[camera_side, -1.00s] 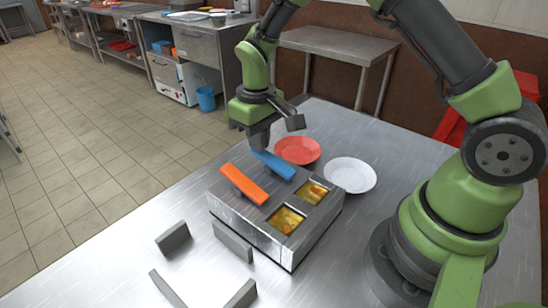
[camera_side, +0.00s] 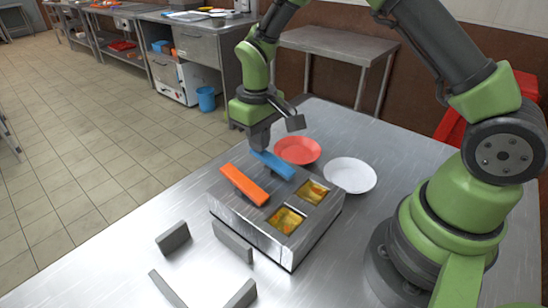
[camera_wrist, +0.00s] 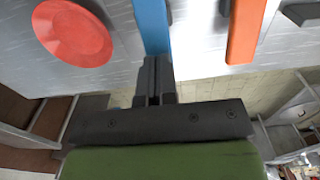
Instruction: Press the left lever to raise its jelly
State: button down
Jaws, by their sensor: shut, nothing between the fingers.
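A steel box (camera_side: 250,226) on the table carries two sloping levers and two square wells with yellow-orange contents. The orange lever (camera_side: 245,185) is on the left in the side view; the blue lever (camera_side: 273,165) is to its right. The near well (camera_side: 286,220) and far well (camera_side: 313,192) lie on the box top. My gripper (camera_side: 259,143) is shut and empty, fingers down at the blue lever's far end; I cannot tell if they touch. In the wrist view my fingertips (camera_wrist: 154,62) meet the blue lever's end (camera_wrist: 152,28); the orange lever (camera_wrist: 243,30) is to the right.
A red plate (camera_side: 297,150) and a white plate (camera_side: 350,175) lie behind the box. Several grey blocks (camera_side: 173,238) stand on the table in front of it. The table's left front area is otherwise clear.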

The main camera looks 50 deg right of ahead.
jog(key=shift+f, duration=0.75)
dwell(0.6)
jog(key=shift+r, duration=4.05)
jog(key=shift+s+r, duration=0.1)
jog(key=shift+r, duration=0.2)
notch_tip(320, 180, up, 7)
jog(key=m+t, duration=0.1)
jog(key=t, duration=0.1)
send_over(272, 161)
jog(key=s+a+r+m+t+y, duration=0.1)
jog(key=s+r+t, duration=0.4)
jog(key=s, duration=1.1)
jog(key=shift+s+a+r+m+y, duration=0.2)
jog(key=shift+r+m+y, duration=0.3)
jog(key=shift+r+m, duration=0.45)
